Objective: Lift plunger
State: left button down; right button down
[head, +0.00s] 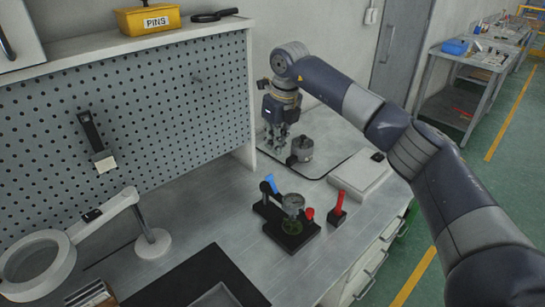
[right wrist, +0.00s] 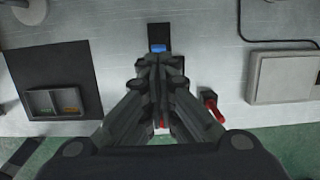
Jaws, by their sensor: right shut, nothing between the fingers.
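A small press-like device with a black base (head: 292,236) stands on the bench, with a blue handle (head: 271,183), a round grey metal top (head: 292,203) and a red knob (head: 308,214). I cannot tell which part is the plunger. My right gripper (head: 276,143) hangs above the bench, beyond the device, fingers down and empty. In the right wrist view my shut right gripper (right wrist: 157,62) covers most of the device; its blue handle (right wrist: 158,48) shows just past the fingertips. I see no contact. My left gripper is out of view.
A grey metal pot (head: 302,150) stands close to the right gripper. A red-handled tool (head: 338,208) stands right of the device, near a pale flat box (head: 360,174). A magnifier lamp (head: 150,243) and a black mat (head: 185,278) lie left. A pegboard (head: 130,110) rises behind.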

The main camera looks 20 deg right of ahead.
jog(key=shift+s+d+r, duration=0.1)
jog(key=shift+s+r, duration=0.1)
jog(key=shift+r, duration=0.9)
jog(key=shift+s+d+r, duration=0.1)
jog(key=shift+s+r, duration=0.1)
jog(key=shift+r, duration=0.85)
jog(key=shift+a, duration=0.1)
